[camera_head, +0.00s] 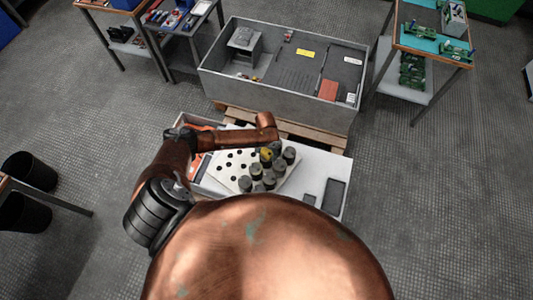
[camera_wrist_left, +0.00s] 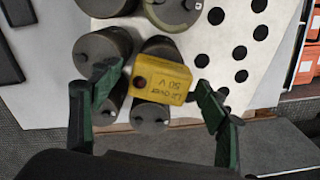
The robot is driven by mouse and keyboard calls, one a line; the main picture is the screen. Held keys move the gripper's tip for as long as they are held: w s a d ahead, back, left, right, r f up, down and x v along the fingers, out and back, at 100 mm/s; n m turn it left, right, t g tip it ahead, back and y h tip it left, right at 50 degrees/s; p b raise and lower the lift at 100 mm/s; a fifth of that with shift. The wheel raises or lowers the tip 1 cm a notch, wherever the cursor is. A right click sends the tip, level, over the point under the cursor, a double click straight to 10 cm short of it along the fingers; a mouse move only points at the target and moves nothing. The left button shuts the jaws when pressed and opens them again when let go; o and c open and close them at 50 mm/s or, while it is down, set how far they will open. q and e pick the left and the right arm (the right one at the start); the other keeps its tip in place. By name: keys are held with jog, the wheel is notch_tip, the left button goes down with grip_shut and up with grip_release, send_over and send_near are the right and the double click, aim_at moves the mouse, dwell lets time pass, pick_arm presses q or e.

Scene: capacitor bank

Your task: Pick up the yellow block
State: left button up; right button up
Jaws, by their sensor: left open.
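The yellow block (camera_wrist_left: 162,82) is a flat tag with a hole and dark lettering that includes "50 V". In the left wrist view it lies against grey capacitors (camera_wrist_left: 152,112), partly covering them. In the head view the yellow block (camera_head: 266,154) shows small among the capacitors on the white perforated board (camera_head: 226,174). My left gripper (camera_wrist_left: 160,98) is open, with one green finger on each side of the block; I see no clear contact. In the head view my left gripper (camera_head: 272,146) is just over the block, its fingertips mostly hidden.
Several grey capacitors (camera_head: 268,180) crowd around the block. Behind the board stands a large grey bin (camera_head: 278,90) on a pallet. Orange bins (camera_wrist_left: 305,65) lie right of the board in the wrist view.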

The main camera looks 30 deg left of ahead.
pick_arm(q)
jog(key=shift+f, duration=0.1)
jog(key=shift+c, duration=0.7)
jog(key=c, duration=1.3)
